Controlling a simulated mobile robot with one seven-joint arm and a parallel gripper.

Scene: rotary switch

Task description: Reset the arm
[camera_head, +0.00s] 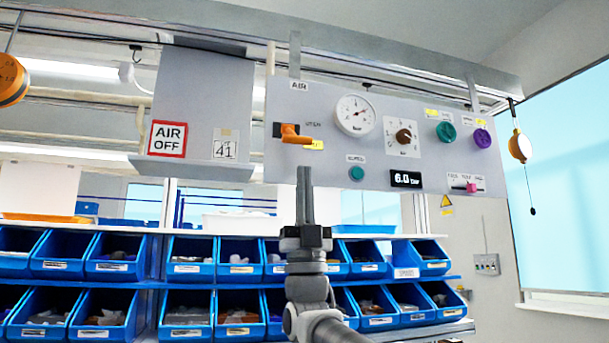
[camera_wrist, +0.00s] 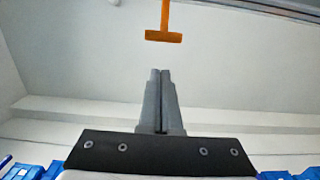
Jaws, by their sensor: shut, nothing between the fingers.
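My gripper (camera_head: 304,172) points upward in the middle of the head view, in front of the lower part of the grey control panel (camera_head: 240,200). Its two fingers are shut together with nothing between them, as the wrist view (camera_wrist: 160,75) also shows. An orange lever handle (camera_head: 295,135) sits on the panel above my fingertips in the head view. In the wrist view an orange T-shaped piece (camera_wrist: 164,36) hangs ahead of the fingertips, with a visible gap. My arm comes up from the bottom of the head view.
The panel also carries a gauge (camera_head: 355,114), a brown knob (camera_head: 404,136), a green knob (camera_head: 446,131), a purple knob (camera_head: 481,138) and a pink slider (camera_head: 471,187). An AIR OFF sign (camera_head: 167,138) is at left. Blue bins (camera_head: 188,268) fill the shelves below.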

